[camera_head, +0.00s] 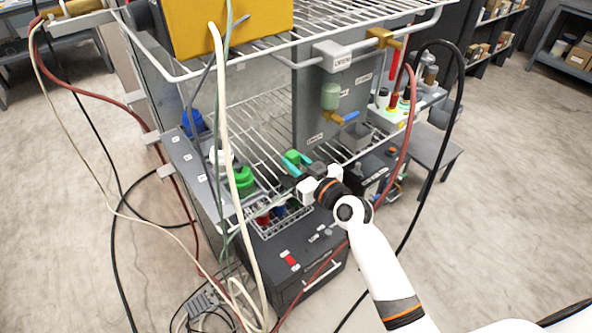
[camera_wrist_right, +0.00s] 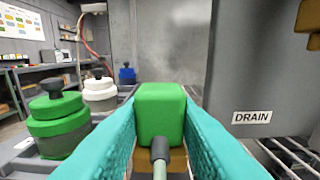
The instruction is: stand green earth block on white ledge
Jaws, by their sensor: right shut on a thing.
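My right gripper (camera_head: 298,165) has teal fingers and is shut on the green earth block (camera_head: 291,157), inside the wire-shelved booth. In the right wrist view the block (camera_wrist_right: 160,110) stands upright between both fingers (camera_wrist_right: 160,130), with a grey rod tip in front of its lower part. A grey ledge (camera_head: 181,160) with small white labels runs along the left side of the booth. It bears a blue jar (camera_head: 192,122), a white jar (camera_head: 222,157) and a green jar (camera_head: 243,180). I cannot tell which surface is the white ledge. My left gripper is not in view.
A grey panel marked DRAIN (camera_wrist_right: 252,117) stands close on the right in the wrist view. A wire shelf (camera_head: 330,45) with a yellow box (camera_head: 225,28) lies above. Hoses hang across the booth's front, including a thick white one (camera_head: 225,120).

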